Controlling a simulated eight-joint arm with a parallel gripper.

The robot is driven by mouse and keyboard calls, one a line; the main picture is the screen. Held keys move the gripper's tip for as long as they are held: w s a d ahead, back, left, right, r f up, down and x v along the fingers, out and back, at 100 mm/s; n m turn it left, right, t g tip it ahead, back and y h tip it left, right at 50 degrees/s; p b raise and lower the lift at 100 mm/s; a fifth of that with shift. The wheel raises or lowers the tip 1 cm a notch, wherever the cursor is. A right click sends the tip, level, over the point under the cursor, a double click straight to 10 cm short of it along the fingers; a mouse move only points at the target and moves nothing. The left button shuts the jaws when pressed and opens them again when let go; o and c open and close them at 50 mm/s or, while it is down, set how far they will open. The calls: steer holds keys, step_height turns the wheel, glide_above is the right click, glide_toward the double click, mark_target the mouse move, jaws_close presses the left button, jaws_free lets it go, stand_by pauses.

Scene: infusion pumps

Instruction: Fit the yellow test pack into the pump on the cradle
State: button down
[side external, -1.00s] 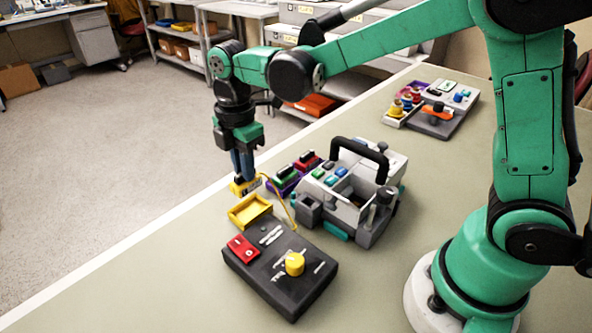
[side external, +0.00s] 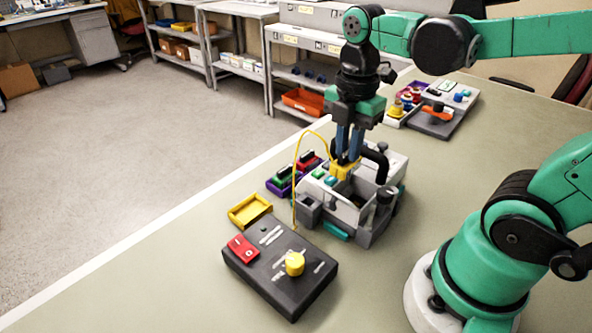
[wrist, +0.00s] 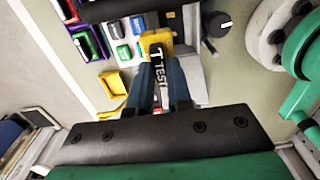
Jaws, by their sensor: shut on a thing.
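My gripper (side external: 349,152) is shut on the yellow test pack (side external: 343,169), right above the pump (side external: 350,211) on its cradle. In the wrist view the test pack (wrist: 157,45) shows between the fingers, with a black label reading TEST. A yellow cord loops from the pack down to the black box (side external: 281,270) with a yellow knob. The pump is grey and white with a black carry handle (side external: 376,160) and an open bay. The pack is over or at the bay's back part; I cannot tell whether it is inside.
An empty yellow tray (side external: 249,211) lies left of the pump. Purple and green bins (side external: 283,181) with small parts stand behind it. A grey board (side external: 440,115) with an orange-handled part lies at the back right.

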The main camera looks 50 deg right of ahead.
mark_target(358, 175)
steer(key=shift+s+d+f, duration=0.1)
steer(key=shift+s+d, duration=0.1)
steer(key=shift+s, duration=0.3)
steer(key=shift+s+d+f, duration=0.1)
steer(key=shift+s+d, duration=0.1)
steer(key=shift+s, duration=0.25)
steer(key=shift+f, duration=2.5)
steer(key=shift+f, duration=1.1)
steer(key=c, duration=1.1)
jaws_free()
steer(key=shift+r, duration=1.1)
